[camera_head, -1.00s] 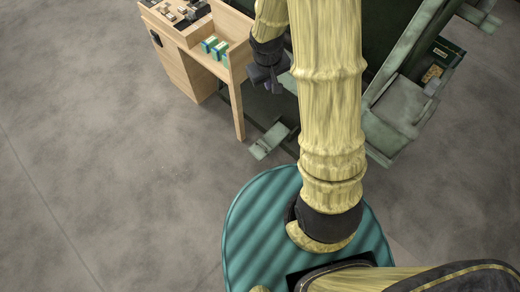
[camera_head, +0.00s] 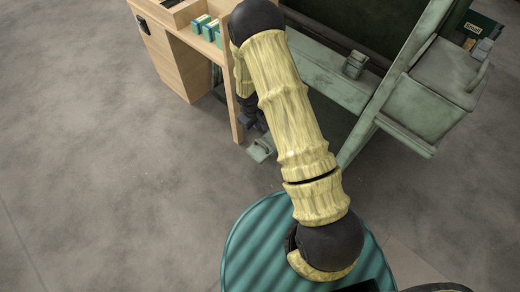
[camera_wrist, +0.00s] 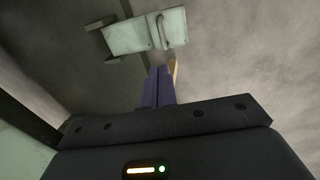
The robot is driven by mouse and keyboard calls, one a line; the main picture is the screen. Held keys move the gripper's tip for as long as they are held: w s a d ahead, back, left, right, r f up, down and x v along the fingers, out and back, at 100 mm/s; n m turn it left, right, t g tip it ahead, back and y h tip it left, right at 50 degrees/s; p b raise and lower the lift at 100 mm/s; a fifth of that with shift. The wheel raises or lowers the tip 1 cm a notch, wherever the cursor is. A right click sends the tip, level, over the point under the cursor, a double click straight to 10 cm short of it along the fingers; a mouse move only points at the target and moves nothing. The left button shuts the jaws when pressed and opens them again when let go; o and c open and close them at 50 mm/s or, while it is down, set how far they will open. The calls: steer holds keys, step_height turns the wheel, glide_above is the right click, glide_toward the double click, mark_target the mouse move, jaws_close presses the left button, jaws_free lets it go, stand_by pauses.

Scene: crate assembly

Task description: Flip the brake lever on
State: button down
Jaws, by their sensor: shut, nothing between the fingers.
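My gripper (camera_wrist: 160,74) is shut and empty, with its two bluish fingers together in the wrist view. Past its tips is a pale green plate (camera_wrist: 130,35) with a small curved handle (camera_wrist: 161,31) standing on it. I cannot tell for sure whether this handle is the brake lever. The fingers appear apart from the plate. In the head view, the plate (camera_head: 262,149) sits low at the foot of the green frame. My gripper (camera_head: 257,126) is just above it there, partly hidden behind my arm.
A wooden desk (camera_head: 190,60) with small green-and-blue boxes (camera_head: 203,25) stands at the left; its leg (camera_head: 235,118) is close to my gripper. The green frame (camera_head: 400,65) with a side bin (camera_head: 428,105) is at the right. Grey floor (camera_head: 110,190) is open at the left.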

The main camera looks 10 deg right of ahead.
mark_target(261, 144)
steer(key=f, duration=0.2)
steer(key=shift+w+f, duration=0.2)
steer(key=shift+f, duration=0.2)
steer(key=shift+s+a, duration=0.1)
steer(key=shift+a, duration=0.05)
steer(key=f+b, duration=0.2)
steer(key=f, duration=0.2)
steer(key=w+d+f+b, duration=0.1)
steer(key=f+b, duration=0.1)
steer(key=f, duration=0.3)
steer(key=d+f+b, duration=0.1)
steer(key=f+b, duration=0.1)
steer(key=f, duration=0.2)
steer(key=shift+w+d+f+b, duration=0.15)
steer(key=shift+w+f+b, duration=0.2)
steer(key=shift+w, duration=0.05)
